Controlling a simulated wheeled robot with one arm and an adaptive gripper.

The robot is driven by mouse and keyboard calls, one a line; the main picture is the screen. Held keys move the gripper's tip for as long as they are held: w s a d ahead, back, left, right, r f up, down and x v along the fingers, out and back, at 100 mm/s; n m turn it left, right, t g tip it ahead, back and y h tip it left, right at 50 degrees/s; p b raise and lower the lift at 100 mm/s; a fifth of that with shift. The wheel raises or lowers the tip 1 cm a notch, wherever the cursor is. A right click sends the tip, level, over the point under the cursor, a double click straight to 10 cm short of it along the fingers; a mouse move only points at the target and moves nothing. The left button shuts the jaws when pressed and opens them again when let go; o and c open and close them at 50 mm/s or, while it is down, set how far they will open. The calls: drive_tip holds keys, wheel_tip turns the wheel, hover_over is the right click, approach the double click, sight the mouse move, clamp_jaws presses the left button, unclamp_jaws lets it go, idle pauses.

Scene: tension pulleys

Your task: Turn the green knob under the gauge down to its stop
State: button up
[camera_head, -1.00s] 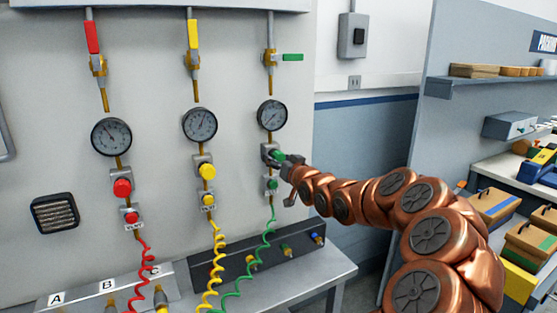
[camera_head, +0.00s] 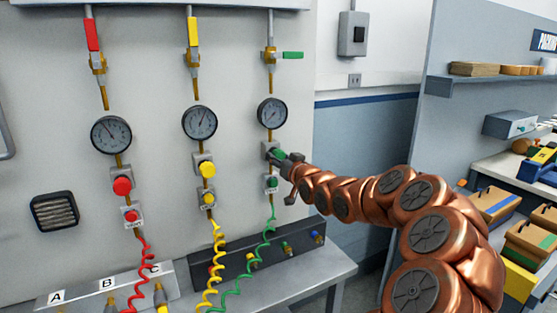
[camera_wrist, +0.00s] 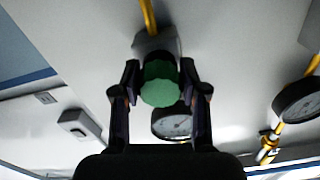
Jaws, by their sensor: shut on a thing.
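The green knob (camera_head: 280,155) sits on its regulator on the wall panel, below the right-hand gauge (camera_head: 272,114). My gripper (camera_head: 284,159) reaches it from the right and is shut on it. In the wrist view the green knob (camera_wrist: 160,84) is ridged and lies between the two fingers of my gripper (camera_wrist: 160,95), one on each side. That gauge shows behind it in the wrist view (camera_wrist: 172,123). The green valve lever (camera_head: 292,55) above the gauge points sideways to the right. The gauge's needle is too small to read surely.
A smaller green button (camera_head: 271,183) sits just below the knob, with a green coiled hose (camera_head: 262,245) under it. The yellow knob (camera_head: 207,170) and red knob (camera_head: 122,186) stand to the left. A metal bench (camera_head: 290,276) juts out below.

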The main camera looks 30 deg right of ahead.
drive_tip(key=shift+f, duration=0.1)
drive_tip(key=shift+d+n+b, duration=0.1)
drive_tip(key=shift+n+b, duration=1.05)
drive_tip(key=shift+n, duration=0.05)
drive_tip(key=n+b, duration=0.2)
drive_tip(key=n, duration=0.1)
drive_tip(key=shift+n, duration=0.3)
drive_tip(key=n+b, duration=0.2)
drive_tip(key=n, duration=0.2)
drive_tip(key=shift+d+b, duration=0.15)
drive_tip(key=shift+b, duration=0.2)
drive_tip(key=shift+n+b, duration=0.65)
drive_tip(key=shift+n, duration=0.75)
drive_tip(key=shift+r+n, duration=0.25)
drive_tip(key=shift+n, duration=0.05)
drive_tip(key=o, duration=1.2)
drive_tip(key=shift+c, duration=0.2)
drive_tip(key=shift+s, duration=0.1)
